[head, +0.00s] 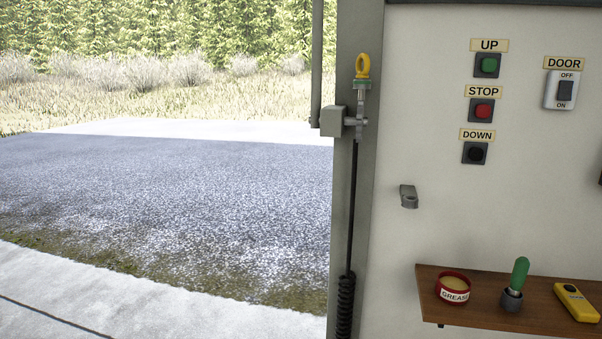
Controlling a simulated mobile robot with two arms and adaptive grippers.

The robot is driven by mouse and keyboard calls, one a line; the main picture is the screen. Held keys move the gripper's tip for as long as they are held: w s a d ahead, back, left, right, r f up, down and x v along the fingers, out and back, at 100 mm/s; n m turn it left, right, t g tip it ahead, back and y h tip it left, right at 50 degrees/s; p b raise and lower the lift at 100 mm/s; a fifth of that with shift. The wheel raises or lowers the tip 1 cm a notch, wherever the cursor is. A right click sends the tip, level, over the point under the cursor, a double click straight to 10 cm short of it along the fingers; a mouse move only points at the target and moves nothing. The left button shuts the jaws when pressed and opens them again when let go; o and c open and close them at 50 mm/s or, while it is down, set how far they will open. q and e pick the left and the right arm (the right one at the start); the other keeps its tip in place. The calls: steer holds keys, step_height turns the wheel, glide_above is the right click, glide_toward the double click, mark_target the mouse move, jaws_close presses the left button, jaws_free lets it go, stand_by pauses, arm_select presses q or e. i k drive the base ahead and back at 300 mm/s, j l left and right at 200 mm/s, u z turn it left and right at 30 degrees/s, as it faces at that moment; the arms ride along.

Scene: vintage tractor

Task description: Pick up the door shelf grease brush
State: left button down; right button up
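A wooden wall shelf (480,310) is at the lower right of the head view, beside the open doorway. The grease brush, with a green handle (519,272), stands upright and slightly tilted on the shelf. Its lower end is in a small dark cup-like holder (511,300), and its bristles are not seen. A red tin labelled GREASE (453,287) is on the shelf to the left of the brush. Neither of my grippers shows in the view.
A yellow handheld device (577,302) lies right of the brush. Above are UP (488,65), STOP (482,111) and DOWN (475,153) buttons and a DOOR switch (565,90). A grey bracket (408,197) juts from the wall.

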mark_target(522, 265)
steer(key=z, duration=1.3)
